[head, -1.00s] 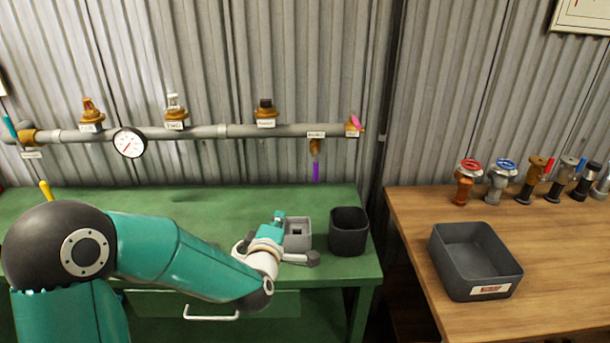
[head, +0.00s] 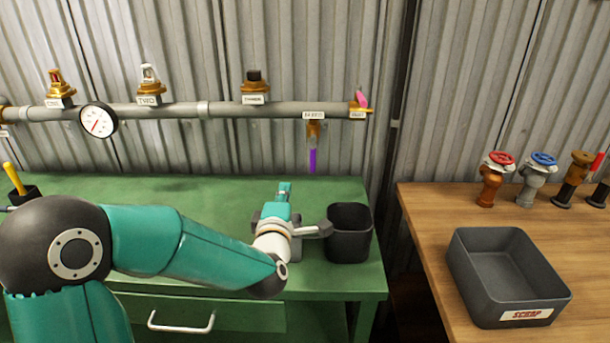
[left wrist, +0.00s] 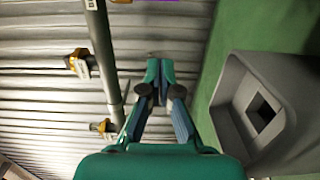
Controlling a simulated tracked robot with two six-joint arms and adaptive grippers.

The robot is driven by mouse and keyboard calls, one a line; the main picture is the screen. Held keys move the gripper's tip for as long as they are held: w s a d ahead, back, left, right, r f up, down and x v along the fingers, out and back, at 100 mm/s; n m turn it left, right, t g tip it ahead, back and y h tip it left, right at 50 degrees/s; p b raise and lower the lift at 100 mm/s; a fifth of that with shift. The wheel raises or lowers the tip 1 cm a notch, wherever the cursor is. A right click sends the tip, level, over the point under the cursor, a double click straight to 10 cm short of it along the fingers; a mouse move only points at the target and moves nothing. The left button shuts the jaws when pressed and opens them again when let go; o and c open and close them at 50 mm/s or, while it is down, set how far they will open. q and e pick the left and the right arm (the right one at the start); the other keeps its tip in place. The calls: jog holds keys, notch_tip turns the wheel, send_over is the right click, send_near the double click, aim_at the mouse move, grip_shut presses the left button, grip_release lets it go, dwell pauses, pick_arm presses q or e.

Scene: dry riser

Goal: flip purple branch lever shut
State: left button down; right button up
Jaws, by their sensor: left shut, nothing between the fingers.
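The purple lever (head: 312,160) hangs straight down from a brass branch valve (head: 313,130) under the grey pipe (head: 230,110), near its right end. A purple sliver (left wrist: 155,1) shows at the top edge of the left wrist view. My left gripper (head: 285,187) is below and slightly left of the lever in the head view, apart from it, over the green bench. Its fingers (left wrist: 160,68) are shut and empty in the left wrist view. My right gripper is not in view.
A gauge (head: 98,121) is on the pipe. A scrap tray (head: 480,290) sits on the wooden table.

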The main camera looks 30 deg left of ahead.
aim_at(313, 155)
pick_arm(q)
jog(key=shift+s+a+r, duration=0.1)
jog(key=shift+s, duration=0.1)
jog(key=w+a+p, duration=0.1)
jog(key=w+p, duration=0.2)
jog(key=w, duration=0.8)
jog(key=shift+w+a, duration=0.25)
jog(key=shift+a, duration=0.15)
